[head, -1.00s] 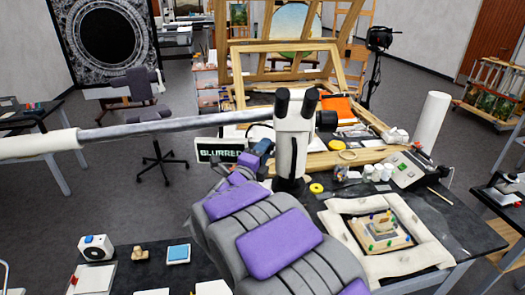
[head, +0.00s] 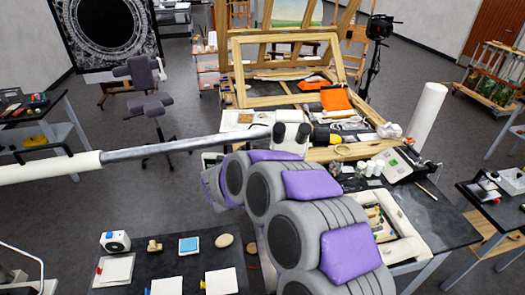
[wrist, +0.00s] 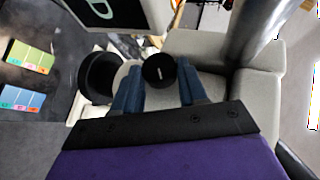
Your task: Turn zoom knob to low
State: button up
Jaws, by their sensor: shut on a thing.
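The zoom knob (wrist: 158,68) is a round black knob with a short white mark on its face, in the upper middle of the wrist view. It sits on the pale body of the microscope (wrist: 205,50). My gripper (wrist: 160,82) has one blue finger on each side of the knob and is shut on it. In the head view the microscope's top with its dark eyepieces (head: 291,134) shows above my purple and grey arm. My arm hides the knob and my fingers there.
A long metal boom (head: 185,147) runs left from the microscope. A dark screen with a green character (wrist: 100,8) is close by in the wrist view. The workbench (head: 440,222) holds a padded tray (head: 402,248) and jars on the right. A wooden frame (head: 285,68) stands behind.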

jog(key=g+p, duration=0.2)
jog(key=p, duration=0.2)
jog(key=shift+r+n, duration=0.1)
jog(key=shift+n, duration=0.2)
jog(key=shift+w+n+g+p, duration=0.2)
jog(key=shift+g+p, duration=0.15)
jog(key=shift+g, duration=0.4)
jog(key=shift+w+n+g+p, duration=0.1)
jog(key=shift+n+g+p, duration=0.15)
jog(key=shift+g, duration=0.5)
jog(key=o, duration=1)
jog(key=shift+w+a, duration=0.2)
jog(key=shift+w, duration=0.05)
jog(key=shift+o, duration=0.2)
jog(key=shift+s+r+y, duration=0.15)
jog(key=shift+y, duration=0.15)
jog(key=shift+r, duration=0.1)
jog(key=b+v, duration=0.2)
jog(key=v, duration=1.5)
jog(key=shift+a, duration=0.35)
